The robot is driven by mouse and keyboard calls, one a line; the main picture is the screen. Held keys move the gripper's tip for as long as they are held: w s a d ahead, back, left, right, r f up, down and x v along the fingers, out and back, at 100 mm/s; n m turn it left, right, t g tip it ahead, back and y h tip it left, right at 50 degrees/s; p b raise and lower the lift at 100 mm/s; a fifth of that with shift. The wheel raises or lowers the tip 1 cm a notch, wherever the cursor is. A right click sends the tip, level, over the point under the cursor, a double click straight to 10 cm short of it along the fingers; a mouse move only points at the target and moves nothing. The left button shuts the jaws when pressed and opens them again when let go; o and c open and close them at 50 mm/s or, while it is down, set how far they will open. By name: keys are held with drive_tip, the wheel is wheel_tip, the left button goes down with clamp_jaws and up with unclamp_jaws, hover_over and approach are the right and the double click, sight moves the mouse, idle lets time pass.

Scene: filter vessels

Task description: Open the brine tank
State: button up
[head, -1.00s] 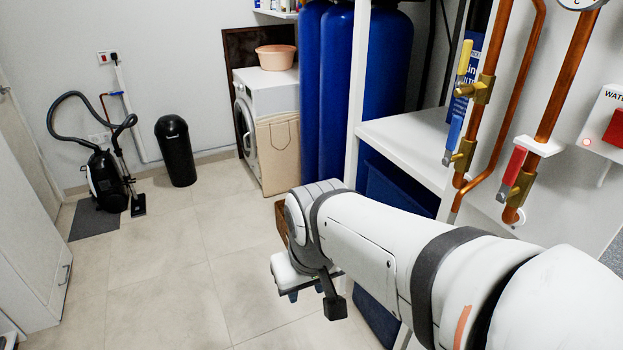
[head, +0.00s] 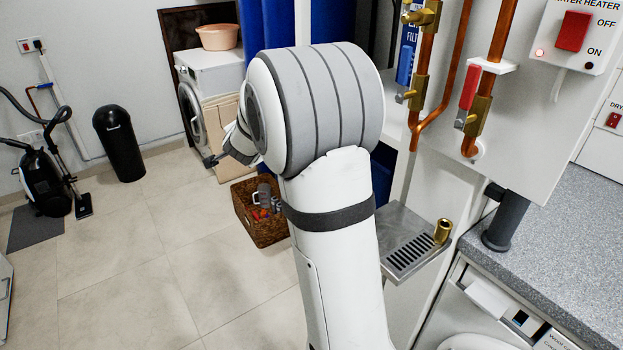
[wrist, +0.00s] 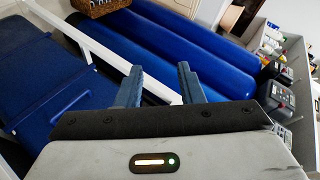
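The brine tank appears to be the broad dark-blue box (wrist: 35,65) with a flat top at the left of the wrist view. In the head view only a blue sliver (head: 383,165) shows beside my arm, under the shelf. My gripper (wrist: 158,84) has its two blue-grey fingers apart with nothing between them. It is to the right of the tank in the wrist view, in front of a white post. I cannot tell the gap to the tank. In the head view my arm hides most of the gripper.
Tall blue vessels (wrist: 185,45) lie beyond the fingers. A white post (wrist: 110,55) crosses between them and the tank. A wicker basket (head: 262,232) stands on the floor. Copper pipes (head: 490,70) with valves and a metal drip tray (head: 405,240) are at right.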

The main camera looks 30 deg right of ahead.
drive_tip(key=w+d+f+m+h+b, duration=0.2)
drive_tip(key=w+d+f+m+h, duration=0.4)
drive_tip(key=d, duration=0.3)
drive_tip(key=s+d+f+m+g+h+b, duration=0.1)
drive_tip(key=s+d+f+m+g+h, duration=0.1)
drive_tip(key=d+f, duration=0.4)
drive_tip(key=s+d+f+m+g+h+b, duration=0.2)
drive_tip(key=d+f+m+g, duration=0.3)
drive_tip(key=d+f+m, duration=0.1)
drive_tip(key=s+d+f+m+g+h+b, duration=0.1)
drive_tip(key=s+d+f+m+g+h, duration=0.1)
drive_tip(key=d+f, duration=0.6)
drive_tip(key=shift+s+d+m+g, duration=0.3)
drive_tip(key=shift+d+m+g, duration=0.5)
drive_tip(key=shift+m, duration=0.6)
drive_tip(key=shift+d, duration=0.3)
drive_tip(key=shift+c, duration=0.3)
clamp_jaws()
